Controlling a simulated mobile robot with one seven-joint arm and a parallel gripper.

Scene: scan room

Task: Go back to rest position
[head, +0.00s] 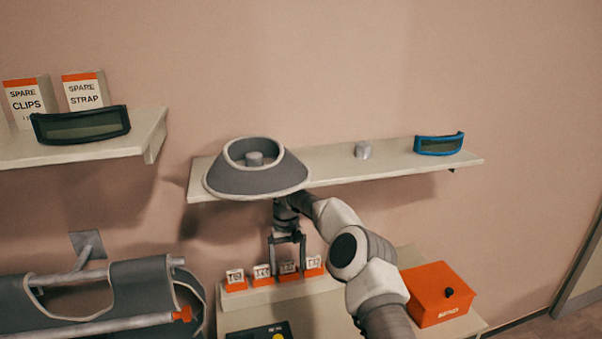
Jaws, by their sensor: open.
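My gripper (287,262) points down in the head view, below the front edge of the right shelf. Its two fingers are apart with nothing held between them. The fingertips are close in the picture to a row of small orange holders with white labels (288,269); I cannot tell whether they touch. My arm reaches in from the lower right, and its wrist is just under the grey collar.
A grey collar (225,182) sits around a peg on the right shelf (330,174). A bare peg (363,150) and blue visor (438,144) are further right. A black visor (82,126) is on the left shelf. An orange box (428,290) stands right of my arm.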

